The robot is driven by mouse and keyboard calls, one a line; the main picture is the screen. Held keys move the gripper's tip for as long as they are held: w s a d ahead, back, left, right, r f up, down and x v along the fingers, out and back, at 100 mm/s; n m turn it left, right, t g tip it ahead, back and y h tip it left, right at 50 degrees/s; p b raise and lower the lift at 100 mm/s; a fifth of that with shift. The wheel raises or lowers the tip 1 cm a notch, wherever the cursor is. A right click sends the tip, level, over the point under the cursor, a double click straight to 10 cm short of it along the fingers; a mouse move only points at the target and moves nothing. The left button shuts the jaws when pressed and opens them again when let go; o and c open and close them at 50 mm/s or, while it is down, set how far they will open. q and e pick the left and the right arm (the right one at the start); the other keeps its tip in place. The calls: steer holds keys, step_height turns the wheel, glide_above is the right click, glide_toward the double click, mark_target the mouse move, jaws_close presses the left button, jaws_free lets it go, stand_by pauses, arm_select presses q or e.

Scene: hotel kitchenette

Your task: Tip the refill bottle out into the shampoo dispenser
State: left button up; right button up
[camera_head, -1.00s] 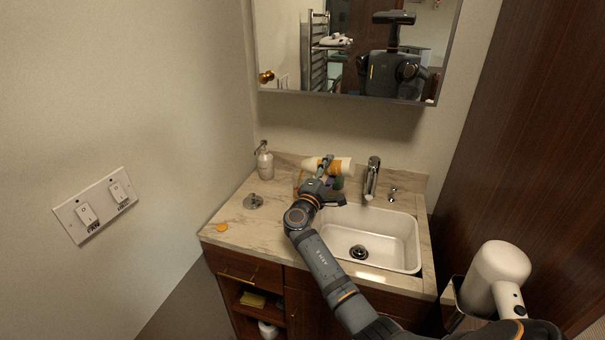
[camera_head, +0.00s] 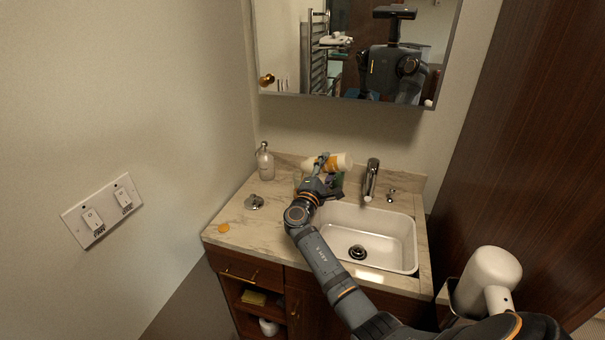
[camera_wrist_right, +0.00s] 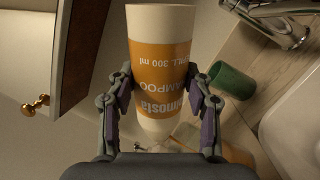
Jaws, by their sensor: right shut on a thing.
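The refill bottle (camera_head: 341,162) is white with an orange band and lies close to level above the back of the counter. Its printed label shows large in the right wrist view (camera_wrist_right: 160,65). My right gripper (camera_head: 322,166) is shut around it, with a finger on each side in the wrist view. My left gripper is out of view.
A clear pump bottle (camera_head: 265,164) stands in the back left corner. A green cup (camera_wrist_right: 232,80) is close beside the held bottle. A metal fitting (camera_head: 254,202) and an orange disc (camera_head: 223,228) lie on the counter (camera_head: 245,228). The tap (camera_head: 371,180) and sink (camera_head: 385,238) are right.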

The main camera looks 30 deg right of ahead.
mark_target(317, 160)
steer(key=shift+w+a+r+n+y+p, duration=0.15)
steer(key=shift+w+r+n+p, duration=0.05)
steer(key=shift+r+n+p, duration=0.35)
steer(key=shift+w+a+r+n+y+p, duration=0.1)
steer(key=shift+w+r+n+y+p, duration=0.1)
steer(key=shift+r+n+p, duration=0.35)
steer(key=shift+w+a+r+n+t+p, duration=0.15)
steer(key=shift+w+r+n+t+p, duration=0.1)
steer(key=shift+n+p, duration=0.35)
steer(key=shift+w+a+r+n+t+p, duration=0.1)
steer(key=shift+w+r+n+t+p, duration=0.15)
steer(key=shift+n+p, duration=0.35)
steer(key=shift+w+a+r+n+y+p, duration=0.2)
steer(key=shift+w+a+n+y+p, duration=0.15)
steer(key=shift+n+p, duration=0.3)
steer(key=shift+w+a+r+n+y+p, duration=0.1)
steer(key=shift+w+r+n+y+p, duration=0.1)
steer(key=shift+w+n+p, duration=0.4)
steer(key=shift+s+f+b, duration=0.15)
steer(key=shift+s+b, duration=0.05)
steer(key=shift+b, duration=0.1)
